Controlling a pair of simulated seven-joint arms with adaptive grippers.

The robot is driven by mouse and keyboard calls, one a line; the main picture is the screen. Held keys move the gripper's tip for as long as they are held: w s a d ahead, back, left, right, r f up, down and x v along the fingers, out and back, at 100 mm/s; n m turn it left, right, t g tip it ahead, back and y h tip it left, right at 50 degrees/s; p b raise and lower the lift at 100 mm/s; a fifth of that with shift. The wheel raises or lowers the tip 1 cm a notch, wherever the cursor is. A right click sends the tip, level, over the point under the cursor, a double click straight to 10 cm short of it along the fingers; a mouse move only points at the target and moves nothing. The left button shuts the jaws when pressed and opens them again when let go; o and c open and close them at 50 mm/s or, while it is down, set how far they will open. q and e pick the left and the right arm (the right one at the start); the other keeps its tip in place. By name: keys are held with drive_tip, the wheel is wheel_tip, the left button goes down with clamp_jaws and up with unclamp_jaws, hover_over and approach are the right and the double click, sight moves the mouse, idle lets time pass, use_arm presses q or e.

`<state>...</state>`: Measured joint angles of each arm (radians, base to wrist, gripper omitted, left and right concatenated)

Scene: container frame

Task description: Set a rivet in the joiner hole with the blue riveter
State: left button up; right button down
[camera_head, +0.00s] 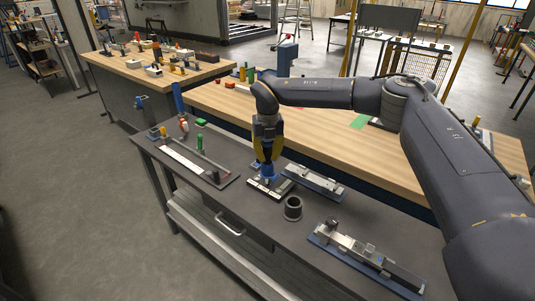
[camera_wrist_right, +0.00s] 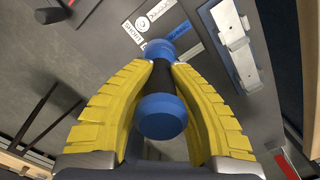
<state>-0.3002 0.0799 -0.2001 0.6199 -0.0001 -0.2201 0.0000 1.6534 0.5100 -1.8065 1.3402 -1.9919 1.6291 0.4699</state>
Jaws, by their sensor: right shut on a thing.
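My right gripper (camera_head: 268,160) has yellow fingers and points down over the dark worktable, at the end of the arm from the right. It is shut on the blue riveter (camera_wrist_right: 162,117), gripping its black middle between blue ends. The riveter's blue lower end (camera_head: 267,176) shows just over a small dark tray with white labels (camera_head: 254,189); I cannot tell whether they touch. In the right wrist view, labels (camera_wrist_right: 155,22) lie around its far end. A silver metal piece on a blue base (camera_head: 314,182) lies right of the tray; I cannot tell whether it is the joiner. No rivet or hole is distinguishable.
A dark round cup (camera_head: 292,208) stands in front of the tray. A long metal fixture on a blue base (camera_head: 366,260) lies at the front right. A dark tray with a white strip (camera_head: 186,160) and a green-topped tool (camera_head: 200,143) are left. A wooden bench (camera_head: 330,135) stands behind.

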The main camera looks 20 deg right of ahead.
drive_tip(key=shift+f, duration=0.5)
drive_tip(key=shift+r, duration=0.1)
idle(0.3)
drive_tip(key=shift+r, duration=3.7)
